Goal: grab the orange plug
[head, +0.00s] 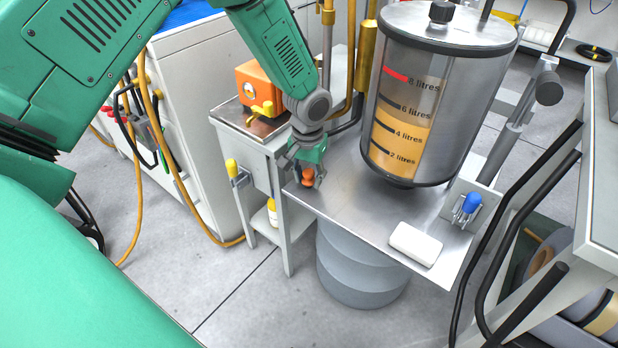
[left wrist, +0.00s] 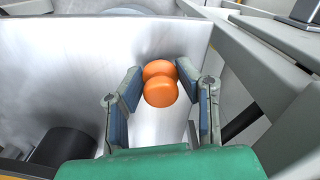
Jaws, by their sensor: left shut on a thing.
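The orange plug (head: 307,178) is small and rounded and is at the left end of the metal shelf below the clear tank. My left gripper (head: 305,172) points down over it and is shut on it. In the left wrist view, the orange plug (left wrist: 160,88) shows as two stacked rounded parts between the blue-padded fingers of my left gripper (left wrist: 160,78). In the head view the fingers partly hide the plug. I cannot tell whether the plug still touches the shelf. My right gripper is not in view.
The litre-marked tank (head: 420,110) stands close right of the gripper. A white block (head: 416,244) lies on the shelf's front edge, near a blue-topped valve (head: 467,208). An orange box (head: 262,88) is on the left stand. A grey drum (head: 360,265) is below.

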